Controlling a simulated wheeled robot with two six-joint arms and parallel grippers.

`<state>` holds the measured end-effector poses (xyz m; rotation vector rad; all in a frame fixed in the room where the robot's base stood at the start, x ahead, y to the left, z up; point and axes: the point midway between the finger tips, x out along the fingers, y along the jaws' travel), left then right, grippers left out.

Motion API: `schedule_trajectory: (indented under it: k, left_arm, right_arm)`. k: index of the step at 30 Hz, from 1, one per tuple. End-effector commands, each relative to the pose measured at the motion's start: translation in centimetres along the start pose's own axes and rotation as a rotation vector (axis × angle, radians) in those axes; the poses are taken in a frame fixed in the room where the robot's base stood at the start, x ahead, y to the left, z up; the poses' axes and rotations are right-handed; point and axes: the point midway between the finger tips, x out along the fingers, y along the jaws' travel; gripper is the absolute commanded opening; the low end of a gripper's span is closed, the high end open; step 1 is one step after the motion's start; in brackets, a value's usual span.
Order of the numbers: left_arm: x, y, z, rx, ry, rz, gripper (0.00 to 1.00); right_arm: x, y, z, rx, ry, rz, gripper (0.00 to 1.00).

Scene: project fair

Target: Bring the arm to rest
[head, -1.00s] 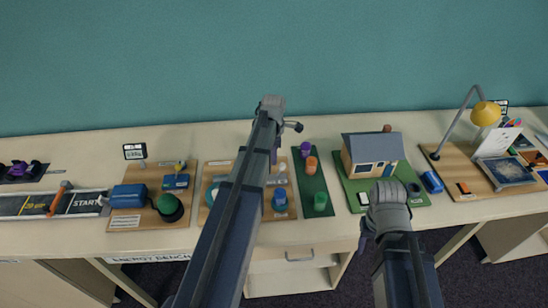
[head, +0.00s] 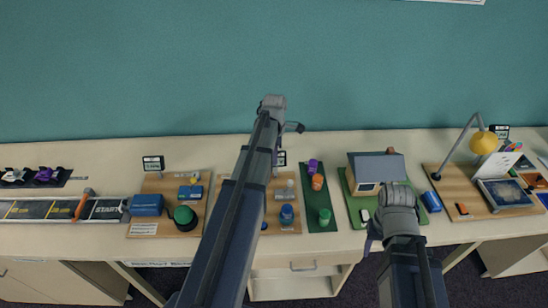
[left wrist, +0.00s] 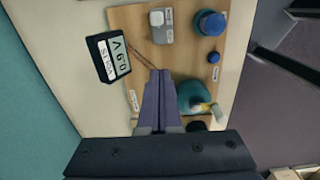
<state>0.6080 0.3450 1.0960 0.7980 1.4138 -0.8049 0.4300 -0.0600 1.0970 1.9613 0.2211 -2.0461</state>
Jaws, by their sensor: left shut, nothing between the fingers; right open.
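My left gripper (head: 275,158) hangs from the long dark left arm over the middle wooden board (head: 293,181). In the left wrist view its two purple fingers (left wrist: 160,76) are together with nothing between them, over the board beside a small display (left wrist: 108,55). I cannot tell whether the fingertips touch the board. My right gripper (head: 371,236) is low at the right, in front of the table's front edge below the model house (head: 370,172). It is open and looks empty; my right arm hides part of it.
A green strip with coloured cylinders (head: 319,209), a blue box (head: 146,204) and a yellow lamp (head: 483,142) share the table. Bare tabletop (head: 100,155) shows at the back left.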

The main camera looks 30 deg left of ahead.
Motion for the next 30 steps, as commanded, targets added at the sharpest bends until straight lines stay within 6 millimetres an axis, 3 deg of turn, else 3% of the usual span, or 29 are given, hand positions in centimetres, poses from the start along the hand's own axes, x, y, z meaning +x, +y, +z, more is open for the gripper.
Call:
schedule_trajectory:
  k: [1, 4, 23, 26, 30]
  left_arm:
    - [-1.1, 0.0, 0.1, 0.000, 0.000, 0.000, 0.00]
    - [-1.6, 0.0, 0.2, 0.000, 0.000, 0.000, 0.00]
    - [-1.3, -0.4, 0.5, 0.023, 0.001, 0.000, 0.00]
    - [-0.3, -2.2, 2.2, 0.161, 0.007, -0.003, 0.00]
    - [2.1, -7.6, 6.5, 0.576, 0.024, -0.012, 0.00]
  right_arm:
    - [-1.1, 0.1, 0.1, 0.001, 0.000, 0.000, 0.50]
    - [-1.6, 0.1, 0.1, 0.003, 0.000, -0.001, 0.50]
    - [-1.3, 0.1, 0.1, 0.003, 0.000, -0.001, 0.50]
    - [-0.3, 0.0, 0.0, 0.003, 0.000, -0.001, 0.50]
    - [2.0, -0.2, -0.1, 0.000, 0.000, 0.000, 0.50]
